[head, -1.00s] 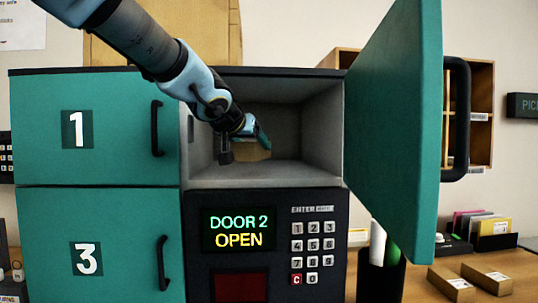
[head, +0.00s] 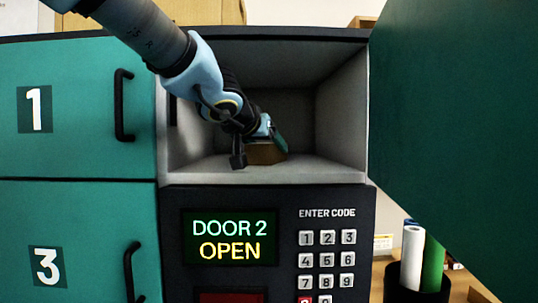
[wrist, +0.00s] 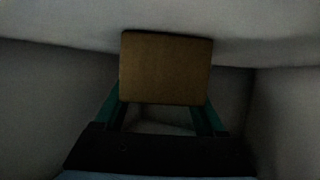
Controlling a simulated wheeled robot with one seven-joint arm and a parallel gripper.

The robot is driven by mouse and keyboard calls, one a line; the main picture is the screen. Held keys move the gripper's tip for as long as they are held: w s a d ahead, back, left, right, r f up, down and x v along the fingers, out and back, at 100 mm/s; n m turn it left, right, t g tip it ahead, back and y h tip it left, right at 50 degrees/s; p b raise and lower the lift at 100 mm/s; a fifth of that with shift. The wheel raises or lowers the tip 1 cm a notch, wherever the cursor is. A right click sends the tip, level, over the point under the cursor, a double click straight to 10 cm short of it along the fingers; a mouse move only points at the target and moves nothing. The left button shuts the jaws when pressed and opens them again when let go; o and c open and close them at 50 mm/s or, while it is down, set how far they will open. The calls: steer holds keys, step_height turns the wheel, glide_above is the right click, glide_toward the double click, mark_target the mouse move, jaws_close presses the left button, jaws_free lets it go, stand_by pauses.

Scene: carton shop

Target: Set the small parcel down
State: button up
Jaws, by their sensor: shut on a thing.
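The small parcel (head: 266,153) is a brown cardboard box inside the open locker compartment (head: 335,172). My gripper (head: 268,138) reaches into the compartment and is shut on the parcel. In the wrist view the parcel (wrist: 166,68) sits between the two green fingers (wrist: 160,112), in front of a pale grey surface. In the head view the parcel is low, close to the compartment floor. I cannot tell whether it touches the floor. My arm hides part of the compartment's left side.
The open green door (head: 455,120) stands to the right of the compartment. Shut doors 1 (head: 75,110) and 3 (head: 85,240) are at the left. The keypad panel (head: 325,262) below has a display reading "DOOR 2 OPEN". The compartment's right side is free.

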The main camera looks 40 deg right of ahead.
steer(key=shift+r, duration=0.1)
steer(key=o, duration=1.6)
steer(key=shift+a, duration=0.1)
steer(key=shift+c, duration=0.2)
